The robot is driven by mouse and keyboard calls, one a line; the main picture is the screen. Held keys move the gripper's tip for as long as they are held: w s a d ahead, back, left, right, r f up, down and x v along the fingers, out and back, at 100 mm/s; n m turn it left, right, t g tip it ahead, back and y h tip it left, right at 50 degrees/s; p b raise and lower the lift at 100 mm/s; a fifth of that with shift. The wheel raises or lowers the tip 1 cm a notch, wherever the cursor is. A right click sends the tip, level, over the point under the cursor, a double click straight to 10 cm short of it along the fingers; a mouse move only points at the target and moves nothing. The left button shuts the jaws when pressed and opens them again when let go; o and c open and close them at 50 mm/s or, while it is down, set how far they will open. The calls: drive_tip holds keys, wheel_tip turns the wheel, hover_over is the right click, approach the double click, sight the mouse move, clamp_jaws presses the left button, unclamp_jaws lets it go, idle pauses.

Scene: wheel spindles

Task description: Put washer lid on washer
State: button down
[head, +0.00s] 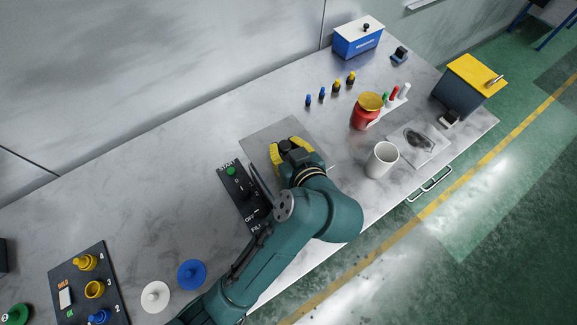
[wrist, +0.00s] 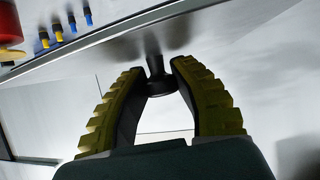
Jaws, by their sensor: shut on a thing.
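The washer lid looks like a flat grey metal plate (head: 268,132) at the middle of the bench in the head view. It also shows in the wrist view (wrist: 105,58). My gripper (head: 293,150) is over this plate. In the wrist view my gripper (wrist: 158,80) has its yellow ribbed fingers closed around a dark knob (wrist: 155,66) on the plate. A black control panel (head: 234,181) with a green start button stands beside the plate on the left. The washer body is mostly hidden by the plate and my arm. I cannot tell whether the lid rests on it.
A red can with a gold lid (head: 366,113) and a white cup (head: 382,160) stand to the right. A blue box (head: 357,42) and a yellow-topped box (head: 470,84) are farther back. Blue and white discs (head: 191,274) and a dark spindle board (head: 88,290) lie at lower left.

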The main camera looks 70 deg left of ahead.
wheel_tip(320, 180, down, 10)
drive_tip(key=b, duration=0.1)
drive_tip(key=shift+f, duration=0.1)
drive_tip(key=c, duration=0.9)
unclamp_jaws()
drive_tip(key=v, duration=1.2)
drive_tip(key=shift+r+p, duration=0.25)
drive_tip(key=shift+p, duration=0.15)
drive_tip(key=shift+w, duration=0.1)
